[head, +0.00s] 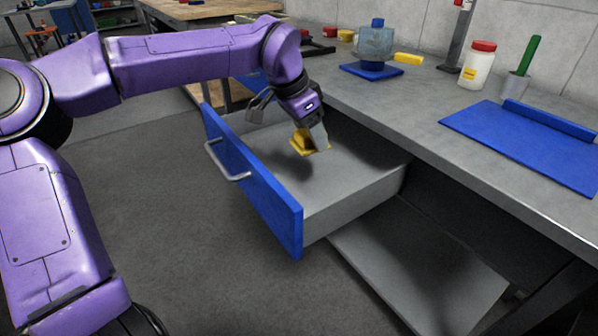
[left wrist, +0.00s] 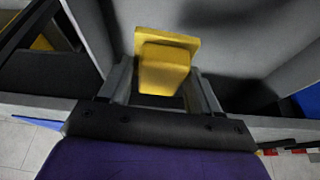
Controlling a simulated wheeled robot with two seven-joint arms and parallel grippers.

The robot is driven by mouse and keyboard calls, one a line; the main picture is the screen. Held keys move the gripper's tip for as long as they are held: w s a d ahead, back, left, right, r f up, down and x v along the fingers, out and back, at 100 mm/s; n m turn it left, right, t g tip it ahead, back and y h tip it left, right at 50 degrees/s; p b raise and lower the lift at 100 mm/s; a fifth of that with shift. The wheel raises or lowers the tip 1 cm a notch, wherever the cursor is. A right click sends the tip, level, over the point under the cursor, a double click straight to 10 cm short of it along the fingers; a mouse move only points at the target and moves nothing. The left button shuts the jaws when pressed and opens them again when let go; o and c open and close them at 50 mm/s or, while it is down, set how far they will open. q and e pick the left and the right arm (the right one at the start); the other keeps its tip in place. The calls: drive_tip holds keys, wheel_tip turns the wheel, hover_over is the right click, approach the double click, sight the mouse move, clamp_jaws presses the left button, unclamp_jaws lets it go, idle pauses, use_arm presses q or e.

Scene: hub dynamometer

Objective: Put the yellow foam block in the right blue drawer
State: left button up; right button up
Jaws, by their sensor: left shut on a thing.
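The yellow foam block (head: 301,142) is between the fingers of my left gripper (head: 318,145), inside or just above the open drawer. In the left wrist view the yellow block (left wrist: 165,67) sits between the two fingertips (left wrist: 160,88), which are shut on it. I cannot tell whether it touches the drawer floor. The open blue drawer (head: 245,178) has a blue front with a grey handle and a grey inside that looks otherwise empty. My right gripper is not in view.
The grey bench top (head: 425,110) lies above the drawer. On it are a blue mat (head: 520,140), a white jar with a red lid (head: 478,66), a grey cup with a green-handled tool (head: 514,86) and a yellow piece (head: 408,58). A lower shelf (head: 420,265) shows below the drawer.

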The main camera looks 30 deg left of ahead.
use_arm(q)
drive_tip(key=shift+a+n, duration=0.1)
drive_tip(key=shift+n, duration=0.3)
drive_tip(key=w+a+f, duration=0.4)
drive_tip(key=w+a, duration=0.2)
drive_tip(key=a, duration=0.1)
hover_over(297, 156)
drive_tip(key=s, duration=0.1)
drive_tip(key=f, duration=0.5)
drive_tip(key=shift+s+a+f, duration=0.15)
drive_tip(key=shift+a+f, duration=0.05)
drive_tip(key=shift+f, duration=0.15)
wheel_tip(297, 156, down, 3)
drive_tip(key=shift+f, duration=0.2)
drive_tip(key=o, duration=1.1)
drive_tip(key=shift+c, duration=0.2)
drive_tip(key=shift+r, duration=0.1)
drive_tip(key=shift+a+r, duration=0.1)
drive_tip(key=shift+r, duration=0.25)
drive_tip(key=p+v, duration=0.1)
drive_tip(key=v, duration=1)
drive_tip(key=shift+s, duration=0.25)
